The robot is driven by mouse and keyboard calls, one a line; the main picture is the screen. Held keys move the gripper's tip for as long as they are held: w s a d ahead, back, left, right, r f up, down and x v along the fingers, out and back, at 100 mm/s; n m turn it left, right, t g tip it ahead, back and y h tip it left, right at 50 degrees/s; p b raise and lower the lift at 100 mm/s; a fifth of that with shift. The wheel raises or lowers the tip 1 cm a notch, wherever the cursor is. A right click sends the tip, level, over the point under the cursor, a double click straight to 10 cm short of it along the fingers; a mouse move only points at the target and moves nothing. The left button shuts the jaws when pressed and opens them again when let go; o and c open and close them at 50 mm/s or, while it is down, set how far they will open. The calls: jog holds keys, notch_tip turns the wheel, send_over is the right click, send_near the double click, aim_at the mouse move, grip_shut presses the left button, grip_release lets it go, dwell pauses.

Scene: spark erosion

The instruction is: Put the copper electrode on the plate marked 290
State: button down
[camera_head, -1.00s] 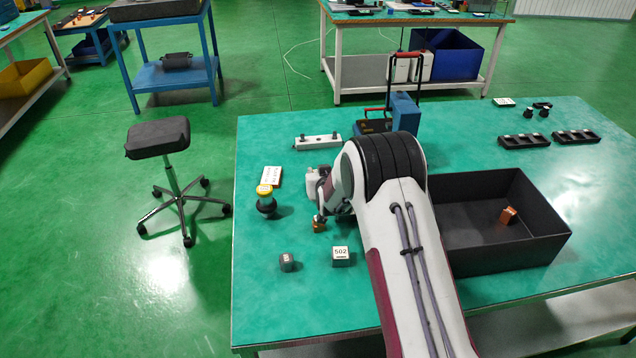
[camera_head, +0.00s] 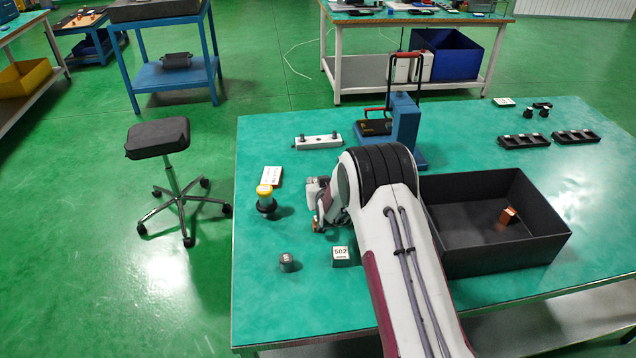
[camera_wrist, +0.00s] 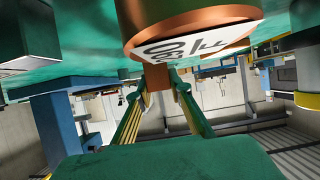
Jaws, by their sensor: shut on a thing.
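My gripper (camera_head: 319,218) is low over the left part of the green table and shut on the copper electrode (camera_head: 315,226). The arm hides most of the electrode in the head view. In the wrist view its narrow copper stem (camera_wrist: 158,80) sits between the fingertips, and a wide round copper part (camera_wrist: 190,22) bears a white label with tilted, partly legible characters. I cannot tell whether it touches the table. A dark block marked 502 (camera_head: 340,256) and a small grey piece (camera_head: 287,263) with an unreadable label stand nearer. No 290 mark is legible.
A black bin (camera_head: 470,262) at right holds another copper piece (camera_head: 508,215). A blue fixture (camera_head: 404,130) stands behind.

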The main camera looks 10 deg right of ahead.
jog(key=c, duration=1.8)
grip_release()
jog(key=shift+f, duration=0.15)
jog(key=shift+s+r, duration=0.5)
jog(key=shift+s, duration=0.05)
jog(key=shift+v, duration=5.35)
